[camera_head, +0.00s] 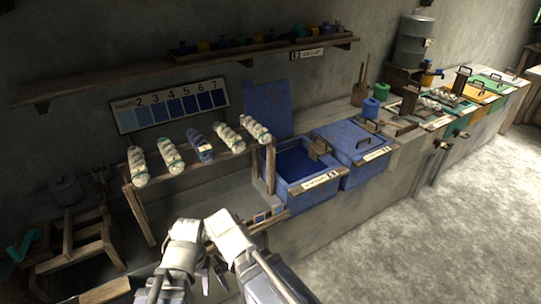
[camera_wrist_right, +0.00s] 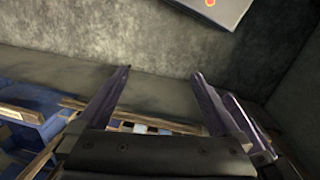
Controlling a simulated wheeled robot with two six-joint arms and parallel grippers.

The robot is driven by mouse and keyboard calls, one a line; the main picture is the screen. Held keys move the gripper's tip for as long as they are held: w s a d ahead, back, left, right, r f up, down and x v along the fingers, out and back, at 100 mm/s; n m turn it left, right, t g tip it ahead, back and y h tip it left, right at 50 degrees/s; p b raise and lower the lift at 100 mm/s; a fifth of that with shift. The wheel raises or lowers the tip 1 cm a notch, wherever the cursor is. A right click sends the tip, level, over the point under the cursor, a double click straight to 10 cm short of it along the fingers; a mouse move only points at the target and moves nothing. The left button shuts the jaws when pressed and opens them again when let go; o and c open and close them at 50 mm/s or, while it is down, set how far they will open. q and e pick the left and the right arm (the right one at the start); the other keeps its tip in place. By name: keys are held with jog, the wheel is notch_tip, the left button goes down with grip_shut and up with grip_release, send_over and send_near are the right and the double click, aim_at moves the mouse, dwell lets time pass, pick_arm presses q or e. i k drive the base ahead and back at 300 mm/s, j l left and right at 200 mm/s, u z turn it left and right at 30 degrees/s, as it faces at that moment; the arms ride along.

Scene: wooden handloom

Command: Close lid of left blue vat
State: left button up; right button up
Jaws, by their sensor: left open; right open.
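The left blue vat (camera_head: 300,187) stands open, with dark blue liquid inside. Its blue lid (camera_head: 266,108) stands upright at the back, against the wall. A wooden block-like piece (camera_head: 319,147) sits at the vat's right rim. My left gripper (camera_head: 180,282) is at the bottom of the head view, left of and nearer than the vat, apart from it. My right arm is just beside it, its fingers mostly hidden there. In the right wrist view my right gripper (camera_wrist_right: 162,78) is open, with nothing between its fingers.
The right blue vat (camera_head: 350,140) has its lid down, with a handle on top. A wooden rack (camera_head: 143,213) with several yarn skeins stands left of the open vat. A shelf (camera_head: 180,67) runs above. The floor at right is clear.

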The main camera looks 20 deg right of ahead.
aim_at(269, 104)
jog(key=i+l+z, duration=0.1)
jog(key=i+l, duration=0.8)
jog(key=l, duration=0.1)
